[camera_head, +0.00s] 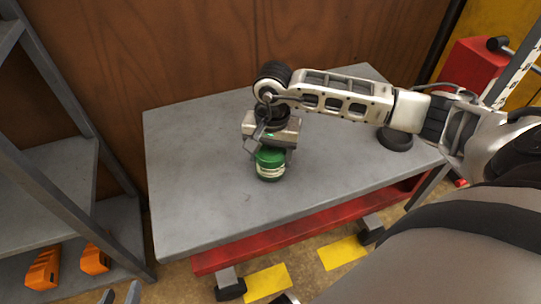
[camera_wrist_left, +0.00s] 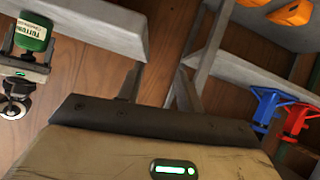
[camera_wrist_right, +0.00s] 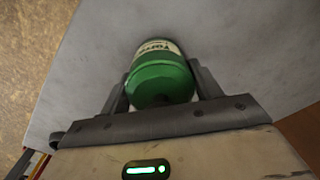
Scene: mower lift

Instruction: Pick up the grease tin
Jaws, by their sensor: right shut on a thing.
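The grease tin (camera_head: 270,165) is green with a pale label and stands near the middle of the grey table (camera_head: 190,190). My right gripper (camera_head: 269,151) reaches down from above and is shut on the tin, with a finger on each side. In the right wrist view the tin (camera_wrist_right: 162,80) sits between the fingers; whether it is clear of the tabletop I cannot tell. The left wrist view also shows the tin (camera_wrist_left: 32,32) at its upper left. My left gripper (camera_head: 120,296) is at the bottom edge, fingers apart and empty.
A black round object (camera_head: 395,138) lies on the table's right part. A grey shelf (camera_head: 60,190) stands at the left, with orange items (camera_head: 43,268) on its lower level. Blue (camera_wrist_left: 268,108) and red (camera_wrist_left: 298,120) items show in the left wrist view. The table's left part is clear.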

